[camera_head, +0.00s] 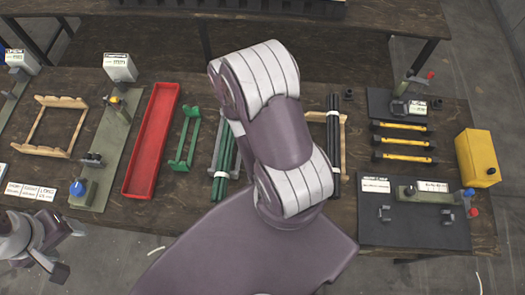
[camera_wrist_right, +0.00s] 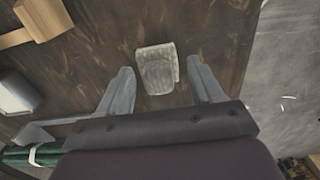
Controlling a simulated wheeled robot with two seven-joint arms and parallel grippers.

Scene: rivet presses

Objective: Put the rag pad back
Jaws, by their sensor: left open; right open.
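The rag pad (camera_wrist_right: 157,68) is a pale, whitish folded cloth lying on the dark wooden bench top in the right wrist view. My right gripper (camera_wrist_right: 163,88) is open, with one finger on each side of the pad and a gap to both. Nothing is held in it. In the head view the pad and the right gripper are hidden behind my own right arm. My left gripper (camera_head: 66,250) is open and empty at the lower left of the head view, by the bench's front edge.
A red tray (camera_head: 152,140), a green rack (camera_head: 186,140), green rods (camera_head: 222,165) and black rods (camera_head: 333,145) stand on the bench. At right are yellow-and-black tools (camera_head: 402,142), a yellow box (camera_head: 477,158) and a dark mat (camera_head: 415,237). Bare bench surrounds the pad.

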